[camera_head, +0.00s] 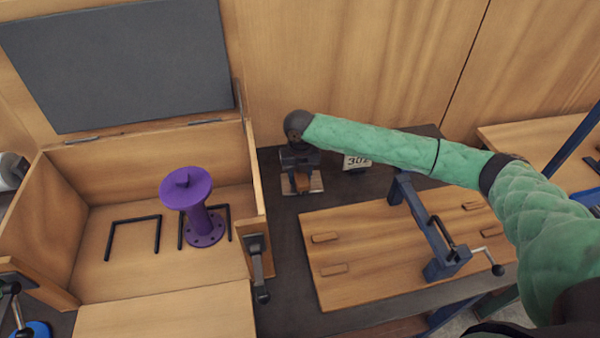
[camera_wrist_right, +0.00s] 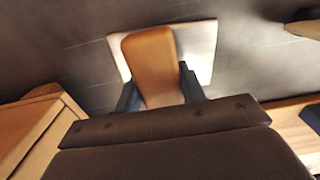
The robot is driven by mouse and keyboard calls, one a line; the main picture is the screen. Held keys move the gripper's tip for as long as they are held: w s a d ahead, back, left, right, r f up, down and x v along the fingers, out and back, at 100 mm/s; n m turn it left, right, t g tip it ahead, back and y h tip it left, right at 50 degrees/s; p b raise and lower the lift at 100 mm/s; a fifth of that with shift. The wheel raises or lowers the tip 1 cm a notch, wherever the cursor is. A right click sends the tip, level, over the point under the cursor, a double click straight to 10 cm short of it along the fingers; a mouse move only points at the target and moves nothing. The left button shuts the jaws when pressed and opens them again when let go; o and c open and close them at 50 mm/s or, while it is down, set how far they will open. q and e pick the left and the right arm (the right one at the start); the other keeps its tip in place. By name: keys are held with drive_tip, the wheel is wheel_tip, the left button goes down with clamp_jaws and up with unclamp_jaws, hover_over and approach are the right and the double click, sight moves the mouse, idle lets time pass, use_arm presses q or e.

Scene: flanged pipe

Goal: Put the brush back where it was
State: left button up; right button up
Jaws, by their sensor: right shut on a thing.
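My right gripper (camera_head: 299,174) is shut on the brush, whose wooden part (camera_head: 302,183) shows between the fingers. In the right wrist view the brown wooden brush body (camera_wrist_right: 149,58) sits between the two dark fingers (camera_wrist_right: 160,88). A pale square pad (camera_head: 317,182) lies on the dark bench top under the brush, and it also shows in the wrist view (camera_wrist_right: 203,45). The brush is over the pad; whether it touches it I cannot tell. The bristles are hidden.
An open wooden box (camera_head: 115,270) with a purple flanged pipe (camera_head: 196,206) standing inside is to the left. A sign marked 302 (camera_head: 356,162) is partly behind my right arm. A wooden board (camera_head: 380,278) with a blue clamp (camera_head: 425,223) lies to the right.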

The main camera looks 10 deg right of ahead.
drive_tip(key=shift+f, duration=0.25)
drive_tip(key=o, duration=1)
drive_tip(key=shift+r, duration=0.1)
drive_tip(key=shift+r+b, duration=0.3)
drive_tip(key=shift+r, duration=0.1)
wheel_tip(320, 180, up, 10)
drive_tip(key=b, duration=0.4)
drive_tip(key=shift+r, duration=0.2)
use_arm(q)
drive_tip(key=w+d+r, duration=0.3)
drive_tip(key=r, duration=0.6)
drive_tip(key=shift+w+d+r+g, duration=0.2)
drive_tip(key=shift+d+g, duration=0.1)
drive_tip(key=shift+g, duration=0.1)
use_arm(e)
drive_tip(key=shift+r, duration=0.5)
